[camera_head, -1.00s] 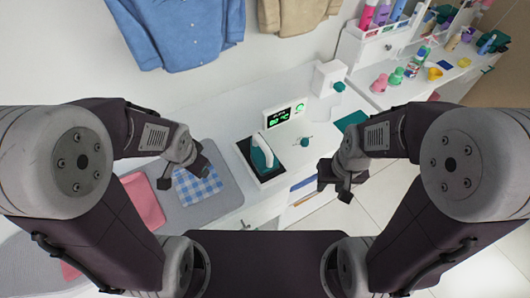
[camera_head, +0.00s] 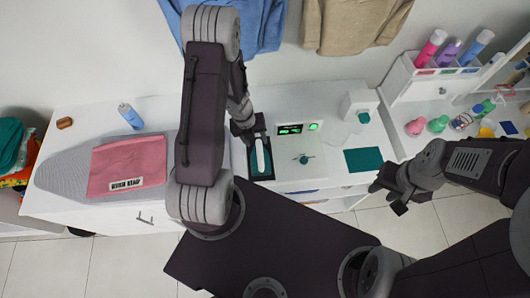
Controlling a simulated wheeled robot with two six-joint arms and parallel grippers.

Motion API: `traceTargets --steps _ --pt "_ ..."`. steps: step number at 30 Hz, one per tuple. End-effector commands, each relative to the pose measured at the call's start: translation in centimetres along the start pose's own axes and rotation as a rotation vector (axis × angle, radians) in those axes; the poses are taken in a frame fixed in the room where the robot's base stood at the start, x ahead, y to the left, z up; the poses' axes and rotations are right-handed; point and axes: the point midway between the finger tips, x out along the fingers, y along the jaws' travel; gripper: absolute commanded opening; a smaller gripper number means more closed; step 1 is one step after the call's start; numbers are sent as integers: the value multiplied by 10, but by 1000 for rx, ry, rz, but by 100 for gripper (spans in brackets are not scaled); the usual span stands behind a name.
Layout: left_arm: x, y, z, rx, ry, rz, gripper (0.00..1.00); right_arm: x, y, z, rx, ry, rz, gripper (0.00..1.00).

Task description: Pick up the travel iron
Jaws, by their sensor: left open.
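The travel iron (camera_head: 261,157), teal with a white handle, sits on a black rest on the white counter, left of a panel with a green display. My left gripper (camera_head: 248,131) is open at the iron's far end, just above or beside it. Arm links partly cover that gripper, and I cannot tell if it touches the iron. My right gripper (camera_head: 388,194) is apart from the iron, past the counter's front edge; its jaw opening is unclear.
The display panel (camera_head: 297,128) and a small teal-topped knob (camera_head: 304,159) are right of the iron. A white dispenser (camera_head: 358,106) stands behind a teal mat (camera_head: 364,160). A pink folded cloth (camera_head: 126,163) lies on the grey ironing board (camera_head: 66,170).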

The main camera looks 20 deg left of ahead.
Motion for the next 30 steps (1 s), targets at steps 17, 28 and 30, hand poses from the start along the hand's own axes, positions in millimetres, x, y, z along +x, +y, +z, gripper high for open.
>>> traceTargets --steps 17,28,30 --pt "64 4 0 -2 -1 1 49 47 1 5 0 0 0 36" --pt "92 3 0 0 -3 0 49 62 1 6 0 0 0 36" --pt "91 3 0 -1 -3 0 49 62 1 6 0 0 0 36"
